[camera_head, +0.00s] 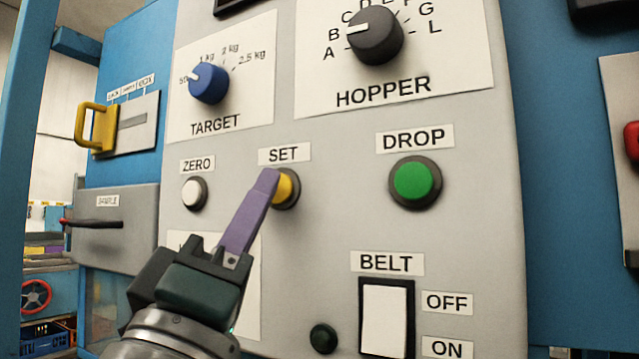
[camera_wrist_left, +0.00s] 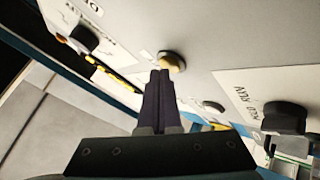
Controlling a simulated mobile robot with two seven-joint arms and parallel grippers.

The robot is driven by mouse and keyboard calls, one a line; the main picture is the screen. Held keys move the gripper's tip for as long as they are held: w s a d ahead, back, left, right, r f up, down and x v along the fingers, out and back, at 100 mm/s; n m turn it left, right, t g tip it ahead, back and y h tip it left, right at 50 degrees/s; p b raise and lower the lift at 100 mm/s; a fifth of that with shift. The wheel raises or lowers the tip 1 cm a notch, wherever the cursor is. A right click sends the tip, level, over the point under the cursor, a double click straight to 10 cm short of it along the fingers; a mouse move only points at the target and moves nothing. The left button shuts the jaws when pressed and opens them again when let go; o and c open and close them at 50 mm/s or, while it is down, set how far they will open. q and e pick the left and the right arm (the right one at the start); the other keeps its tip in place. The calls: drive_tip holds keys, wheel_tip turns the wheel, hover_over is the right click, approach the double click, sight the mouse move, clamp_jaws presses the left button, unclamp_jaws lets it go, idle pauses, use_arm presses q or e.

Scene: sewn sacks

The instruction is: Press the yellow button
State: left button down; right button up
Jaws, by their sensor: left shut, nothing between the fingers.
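The yellow button (camera_head: 288,187) sits under the SET label on the grey panel (camera_head: 330,230), partly hidden behind my left fingertips. My left gripper (camera_head: 268,178) is shut and empty, its purple fingers pointing up at the button from below left. In the left wrist view, the fingertips (camera_wrist_left: 159,76) of the closed fingers are right at the lower edge of the yellow button (camera_wrist_left: 173,62). I cannot tell whether they touch it or whether the button is pushed in. My right gripper is not in view.
A white ZERO button (camera_head: 192,192) is left of the yellow one, and a green DROP button (camera_head: 413,181) is right. Above are a blue TARGET knob (camera_head: 208,83) and a black HOPPER knob (camera_head: 375,35). A white BELT switch (camera_head: 385,318) is below right.

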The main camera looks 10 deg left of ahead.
use_arm(q)
drive_tip(key=shift+s+a, duration=0.2)
drive_tip(key=shift+s, duration=0.3)
drive_tip(key=shift+s+a+p, duration=0.3)
drive_tip(key=shift+s+p, duration=0.1)
drive_tip(key=shift+s, duration=0.4)
drive_tip(key=shift+s+a+p, duration=0.25)
drive_tip(key=shift+s+p, duration=0.2)
drive_tip(key=shift+s, duration=0.35)
drive_tip(key=shift+s+a+p, duration=0.3)
drive_tip(key=shift+s+p, duration=0.1)
drive_tip(key=shift+s, duration=0.4)
drive_tip(key=shift+w, duration=0.1)
